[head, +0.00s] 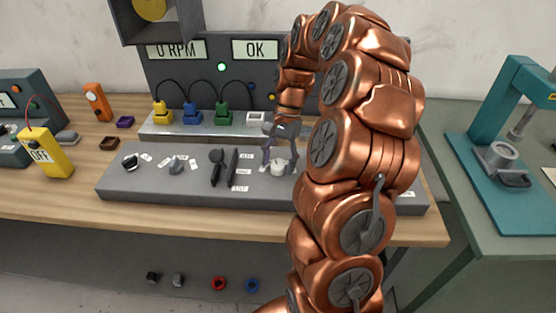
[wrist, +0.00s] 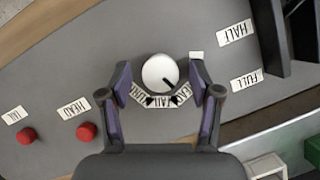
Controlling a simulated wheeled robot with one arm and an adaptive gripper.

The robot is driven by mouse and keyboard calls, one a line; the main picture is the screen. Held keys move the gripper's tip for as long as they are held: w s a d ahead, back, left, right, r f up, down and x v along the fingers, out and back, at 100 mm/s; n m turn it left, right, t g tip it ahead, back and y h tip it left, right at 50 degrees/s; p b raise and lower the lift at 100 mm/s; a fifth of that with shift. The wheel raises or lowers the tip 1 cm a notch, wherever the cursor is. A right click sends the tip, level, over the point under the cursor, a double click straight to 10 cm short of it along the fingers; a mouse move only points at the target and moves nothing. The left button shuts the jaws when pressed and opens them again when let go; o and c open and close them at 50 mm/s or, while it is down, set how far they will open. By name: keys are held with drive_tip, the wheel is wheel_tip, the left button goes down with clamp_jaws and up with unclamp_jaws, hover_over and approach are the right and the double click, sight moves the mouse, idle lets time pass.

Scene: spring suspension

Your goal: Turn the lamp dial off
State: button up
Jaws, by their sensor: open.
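A round white dial (wrist: 159,71) stands on the grey console (head: 130,180). In the wrist view its dark pointer mark points to the lower right, toward small white labels (wrist: 153,100) set in an arc below it; their text is too small to read surely. The dial also shows in the head view (head: 278,168). My gripper (wrist: 160,82) is open, with one purple-padded finger on each side of the dial and a visible gap on both sides. In the head view my gripper (head: 280,155) reaches down over the dial from above.
Two red knobs (wrist: 86,131) (wrist: 25,137) with labels stand left in the wrist view. A black lever (head: 217,167) with its slot, beside HALF and FULL labels, stands left of the dial in the head view. Yellow, blue and green plugs (head: 223,114) stand behind.

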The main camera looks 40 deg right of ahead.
drive_tip(key=shift+f, duration=0.1)
drive_tip(key=c, duration=1.1)
drive_tip(key=shift+c, duration=0.2)
drive_tip(key=shift+w+f+n+b, duration=0.1)
drive_tip(key=shift+n+b, duration=0.55)
drive_tip(key=shift+n, duration=0.05)
drive_tip(key=shift+n+g+h+b, duration=0.55)
drive_tip(key=shift+n+b, duration=0.2)
drive_tip(key=shift+n, duration=0.45)
drive_tip(key=n+g+h+b, duration=0.1)
drive_tip(key=n, duration=0.3)
drive_tip(key=shift+w+a+n+b, duration=0.1)
drive_tip(key=shift+a+n+b, duration=0.05)
drive_tip(key=shift+n+b, duration=0.2)
drive_tip(key=shift+n+h, duration=0.25)
drive_tip(key=shift+n, duration=0.1)
